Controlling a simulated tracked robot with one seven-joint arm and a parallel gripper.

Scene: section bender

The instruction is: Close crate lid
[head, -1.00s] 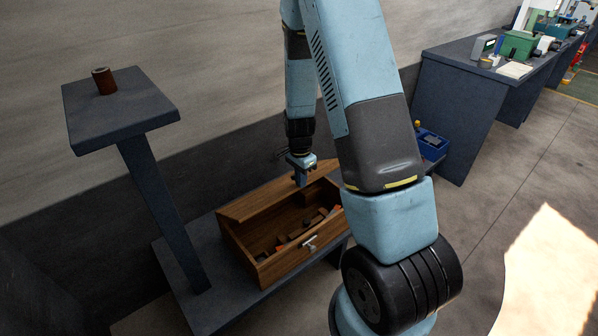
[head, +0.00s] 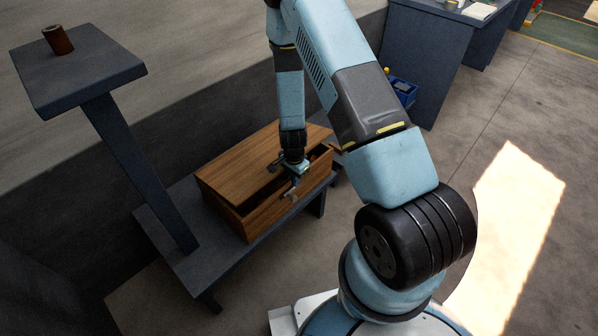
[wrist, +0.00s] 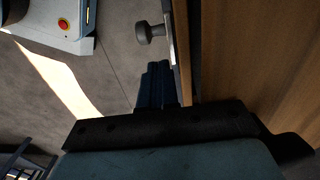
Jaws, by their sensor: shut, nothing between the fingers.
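The wooden crate (head: 262,215) stands on a low dark bench in the head view. Its lid (head: 240,165) lies low over the box, with a dark gap showing between the lid and the front wall, so it is tilted slightly open. My gripper (head: 292,180) is at the lid's front edge, above the front wall, with its fingers shut and empty. In the wrist view the lid's wood (wrist: 255,55) fills the right side, and a grey knob (wrist: 150,32) shows on the crate's front. The crate's contents are mostly hidden.
The low bench (head: 170,225) carries the crate. A post with a raised shelf (head: 85,75) and a brown cylinder (head: 58,40) stands at the left. A blue bin (head: 403,92) lies behind my arm. The floor at the right is clear.

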